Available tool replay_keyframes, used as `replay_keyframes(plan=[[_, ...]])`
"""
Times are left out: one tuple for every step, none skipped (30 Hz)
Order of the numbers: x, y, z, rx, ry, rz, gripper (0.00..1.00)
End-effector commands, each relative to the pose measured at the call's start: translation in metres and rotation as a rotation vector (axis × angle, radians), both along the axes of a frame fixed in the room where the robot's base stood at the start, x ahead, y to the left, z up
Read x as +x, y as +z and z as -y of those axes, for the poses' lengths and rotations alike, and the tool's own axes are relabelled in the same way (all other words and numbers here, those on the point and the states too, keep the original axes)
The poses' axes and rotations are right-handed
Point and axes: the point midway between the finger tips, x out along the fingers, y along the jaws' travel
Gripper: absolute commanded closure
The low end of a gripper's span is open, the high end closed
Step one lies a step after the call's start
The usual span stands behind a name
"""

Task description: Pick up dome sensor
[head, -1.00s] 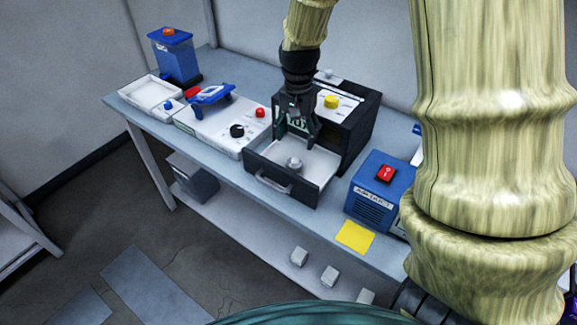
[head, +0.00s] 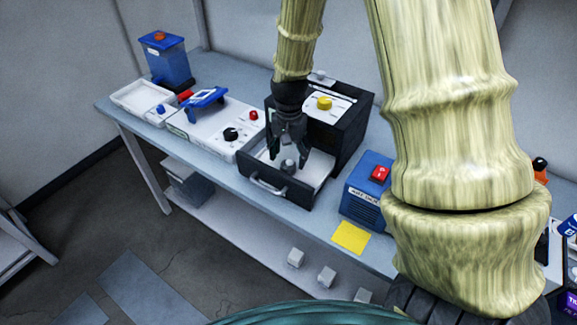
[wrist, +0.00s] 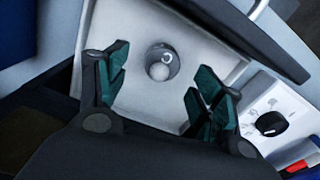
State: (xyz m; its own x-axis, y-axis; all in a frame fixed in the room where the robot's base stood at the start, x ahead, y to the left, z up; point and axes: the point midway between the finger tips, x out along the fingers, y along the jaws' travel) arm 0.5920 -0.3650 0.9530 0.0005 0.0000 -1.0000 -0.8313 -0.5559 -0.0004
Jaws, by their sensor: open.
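The dome sensor (head: 289,165) is a small grey piece with a rounded top. It stands in the open white-floored drawer (head: 319,168) of the black box (head: 352,128). In the wrist view the dome sensor (wrist: 161,63) shows whole, beyond the fingertips and roughly midway between them. My gripper (head: 288,155) is over the drawer, pointing down, close above the sensor. In the wrist view my gripper (wrist: 160,85) has its teal-padded fingers spread wide with nothing between the pads. I cannot tell how much height separates the fingertips from the sensor.
The drawer's dark front wall and handle (head: 266,185) stand close to my gripper. A white panel with a black knob (head: 231,134) is to the left. A blue box with a red switch (head: 380,174) is to the right. A yellow sheet (head: 350,237) lies in front.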

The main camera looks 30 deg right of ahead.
Motion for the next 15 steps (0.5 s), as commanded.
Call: replay_keyframes(plan=[[0.0,-0.004,0.0,0.001,0.0,-0.003,0.33],[0.0,-0.006,0.0,0.001,0.001,-0.003,0.33],[0.001,-0.01,0.0,0.0,0.001,-0.002,0.33],[0.001,-0.013,0.0,0.0,0.001,-0.004,0.33],[0.002,-0.016,-0.001,0.0,0.0,-0.004,0.33],[0.002,-0.019,-0.001,0.001,0.0,-0.003,0.33],[0.003,-0.022,-0.001,0.001,-0.001,-0.003,0.33],[0.002,-0.026,-0.001,0.001,-0.001,-0.003,0.33],[0.002,-0.03,-0.001,0.001,-0.001,-0.003,0.33],[0.002,-0.032,-0.001,0.001,-0.001,-0.003,0.33],[0.002,-0.034,-0.001,0.001,-0.001,-0.002,0.33],[0.002,-0.037,-0.001,0.001,-0.001,-0.002,0.33],[0.002,-0.039,-0.001,0.0,-0.001,-0.001,0.33],[0.002,-0.04,-0.001,0.0,0.0,-0.001,0.33],[0.002,-0.041,-0.001,0.0,0.0,-0.001,0.33]])
